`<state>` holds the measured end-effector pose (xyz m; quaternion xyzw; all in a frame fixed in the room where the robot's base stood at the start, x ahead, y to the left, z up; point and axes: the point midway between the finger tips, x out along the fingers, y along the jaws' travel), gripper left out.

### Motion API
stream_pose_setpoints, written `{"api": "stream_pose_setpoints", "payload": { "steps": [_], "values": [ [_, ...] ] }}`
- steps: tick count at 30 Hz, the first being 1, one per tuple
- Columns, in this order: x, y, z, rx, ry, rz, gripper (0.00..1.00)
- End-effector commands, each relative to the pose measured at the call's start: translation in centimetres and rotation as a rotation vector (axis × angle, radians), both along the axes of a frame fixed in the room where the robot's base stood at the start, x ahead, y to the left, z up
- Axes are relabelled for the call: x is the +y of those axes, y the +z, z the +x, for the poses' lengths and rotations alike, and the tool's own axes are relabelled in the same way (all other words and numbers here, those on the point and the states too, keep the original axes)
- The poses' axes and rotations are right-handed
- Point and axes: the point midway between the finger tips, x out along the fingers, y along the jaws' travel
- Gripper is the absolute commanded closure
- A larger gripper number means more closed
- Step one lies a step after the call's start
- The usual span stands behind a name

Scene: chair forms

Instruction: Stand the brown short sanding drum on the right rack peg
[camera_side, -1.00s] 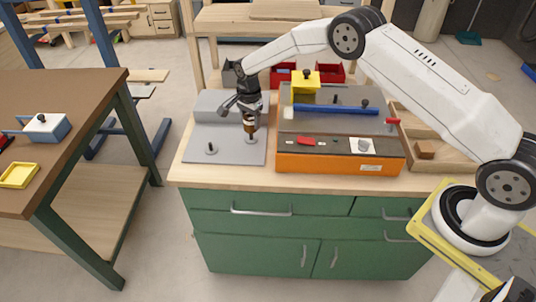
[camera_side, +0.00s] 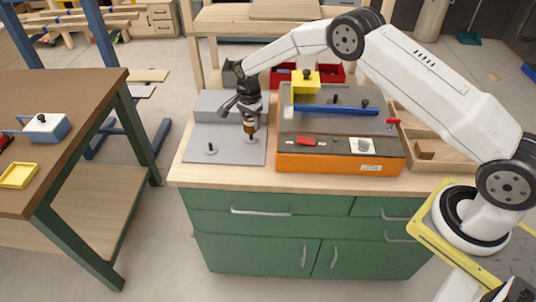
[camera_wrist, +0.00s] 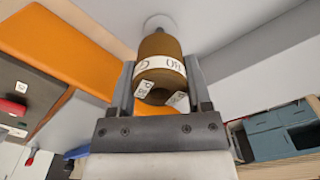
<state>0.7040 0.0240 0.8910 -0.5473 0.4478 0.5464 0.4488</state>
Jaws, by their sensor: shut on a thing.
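The brown short sanding drum (camera_side: 249,129) is upright in my gripper (camera_side: 249,118), at the right peg of the grey rack (camera_side: 228,155). In the wrist view my gripper (camera_wrist: 160,85) is shut on the drum (camera_wrist: 158,48), one finger on each side of its white printed band. The drum's far end faces the pale round base (camera_wrist: 158,22) of the right peg. The drum hides most of that peg, and I cannot tell how far the peg is inside it. The left rack peg (camera_side: 211,147) stands bare.
The orange-sided machine (camera_side: 340,163) with a blue bar (camera_side: 335,110) and yellow block (camera_side: 305,84) stands close right of the rack. A wooden tray (camera_side: 440,155) lies farther right. The rack's left part is clear apart from its peg.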

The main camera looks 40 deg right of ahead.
Motion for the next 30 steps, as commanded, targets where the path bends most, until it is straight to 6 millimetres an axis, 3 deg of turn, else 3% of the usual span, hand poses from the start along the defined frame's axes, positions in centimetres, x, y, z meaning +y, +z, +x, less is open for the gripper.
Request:
{"api": "stream_pose_setpoints", "payload": {
  "steps": [30],
  "values": [
    [0.0, -0.96, 0.01, 0.0, 0.0, 0.0, 0.97]
  ]
}}
